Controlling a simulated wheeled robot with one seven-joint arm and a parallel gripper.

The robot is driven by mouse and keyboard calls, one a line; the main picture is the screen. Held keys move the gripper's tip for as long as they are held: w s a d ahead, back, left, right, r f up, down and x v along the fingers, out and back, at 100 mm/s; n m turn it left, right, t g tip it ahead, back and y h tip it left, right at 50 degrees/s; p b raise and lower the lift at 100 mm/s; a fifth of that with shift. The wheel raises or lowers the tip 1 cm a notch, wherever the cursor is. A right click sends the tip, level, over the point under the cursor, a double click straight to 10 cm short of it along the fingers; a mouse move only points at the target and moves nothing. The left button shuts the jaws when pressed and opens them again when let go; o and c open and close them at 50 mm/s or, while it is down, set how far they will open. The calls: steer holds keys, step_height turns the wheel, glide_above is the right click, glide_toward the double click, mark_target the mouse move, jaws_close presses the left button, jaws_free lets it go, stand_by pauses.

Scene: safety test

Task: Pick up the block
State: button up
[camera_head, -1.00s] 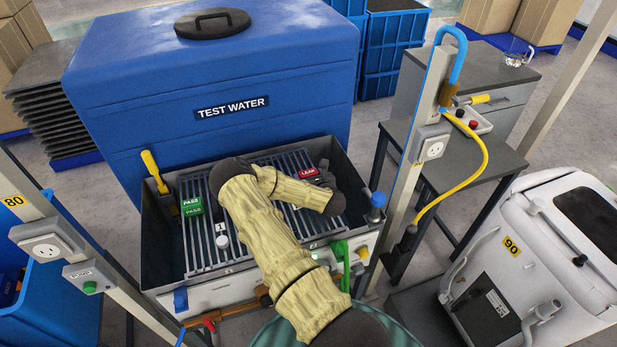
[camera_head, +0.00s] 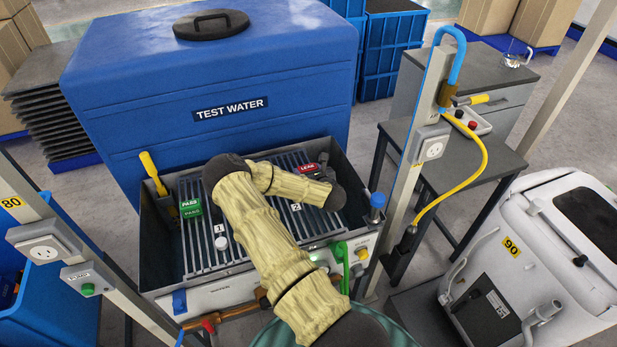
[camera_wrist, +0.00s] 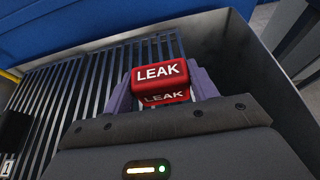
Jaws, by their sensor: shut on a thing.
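A red block labelled LEAK (camera_wrist: 160,84) sits between the two purple-grey fingers of my gripper (camera_wrist: 163,88) in the wrist view. The fingers are shut on its sides. In the head view the red LEAK block (camera_head: 307,167) shows at the right back of the slatted metal rack, partly hidden by my arm and gripper. A green block labelled PASS (camera_head: 190,209) stands on the left side of the rack. I cannot tell whether the red block is clear of the slats.
The slatted rack (camera_head: 204,250) lies in a grey metal basin with raised walls. A blue TEST WATER tank (camera_head: 150,110) stands behind it. A post with a socket (camera_head: 432,150) and yellow hose stands to the right. A yellow-handled tool (camera_head: 152,170) is at the left wall.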

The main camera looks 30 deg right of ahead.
mark_target(309, 169)
step_height(309, 169, up, 7)
steer(key=shift+r+b, duration=0.15)
steer(key=shift+b, duration=0.2)
stand_by(0.3)
steer(key=s+a+r+n+y+p, duration=0.1)
steer(key=a+r+p, duration=0.1)
steer(key=a+p, duration=0.3)
steer(key=s+a+r+n+y+p, duration=0.1)
steer(key=a+p, duration=0.5)
steer(key=a, duration=0.8)
steer(key=s+a+r+n+y+p, duration=0.1)
steer(key=s+a+r+p, duration=0.2)
steer(key=a+p, duration=0.3)
steer(key=a+r, duration=0.1)
steer(key=a, duration=0.3)
steer(key=shift+r+y, duration=0.3)
steer(key=shift+d, duration=0.1)
steer(key=shift+s, duration=0.1)
